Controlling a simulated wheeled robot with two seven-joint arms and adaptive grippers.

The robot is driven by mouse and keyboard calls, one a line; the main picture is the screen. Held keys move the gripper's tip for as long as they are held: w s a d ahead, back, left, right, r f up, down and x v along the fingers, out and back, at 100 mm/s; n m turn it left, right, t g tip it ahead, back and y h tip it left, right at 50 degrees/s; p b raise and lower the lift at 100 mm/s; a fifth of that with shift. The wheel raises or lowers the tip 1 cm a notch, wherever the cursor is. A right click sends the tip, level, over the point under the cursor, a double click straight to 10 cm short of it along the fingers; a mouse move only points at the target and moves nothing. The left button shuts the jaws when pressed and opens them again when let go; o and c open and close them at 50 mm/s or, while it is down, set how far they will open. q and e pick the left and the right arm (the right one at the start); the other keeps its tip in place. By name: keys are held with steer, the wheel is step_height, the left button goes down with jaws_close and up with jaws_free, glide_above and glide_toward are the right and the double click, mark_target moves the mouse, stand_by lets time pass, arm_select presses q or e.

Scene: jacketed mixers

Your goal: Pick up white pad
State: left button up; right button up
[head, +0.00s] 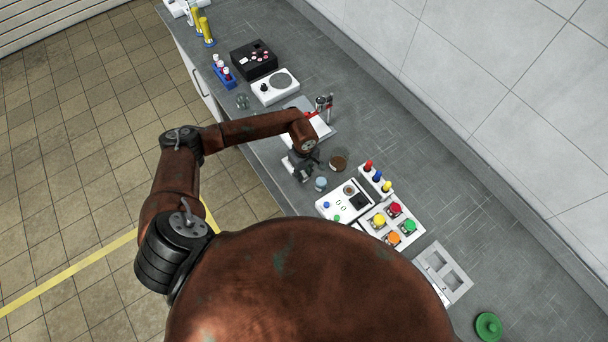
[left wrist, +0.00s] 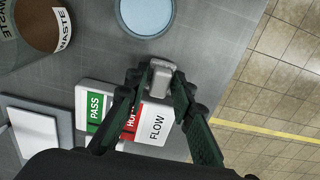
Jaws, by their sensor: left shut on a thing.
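In the left wrist view a small pale block, which looks to be the white pad (left wrist: 158,75), is between the fingertips of my left gripper (left wrist: 155,72). The gripper is shut on it. Behind the fingers is a white board with a green PASS panel, a red panel and a FLOW label (left wrist: 157,127); I cannot tell whether the pad touches it. In the head view my left gripper (head: 303,168) is low over the grey bench (head: 262,130), near its front edge, and hides the pad. My right gripper is not in view.
A round waste container (left wrist: 43,25) with brown inside and a small light-blue-topped vessel (head: 321,184) stand close to the gripper. A white device (head: 345,200) and a panel of coloured knobs (head: 393,224) lie to the right. A white-topped unit (head: 312,122) stands behind.

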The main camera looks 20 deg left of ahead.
arm_select(q)
steer(key=shift+r, duration=0.45)
steer(key=s+d+r+b, duration=0.1)
steer(key=s+r+b, duration=0.3)
steer(key=s+r, duration=0.7)
steer(key=s, duration=0.3)
steer(key=shift+r, duration=0.3)
steer(key=shift+d, duration=0.1)
steer(key=shift+o, duration=1.2)
steer(key=c, duration=0.4)
steer(key=shift+c, duration=0.2)
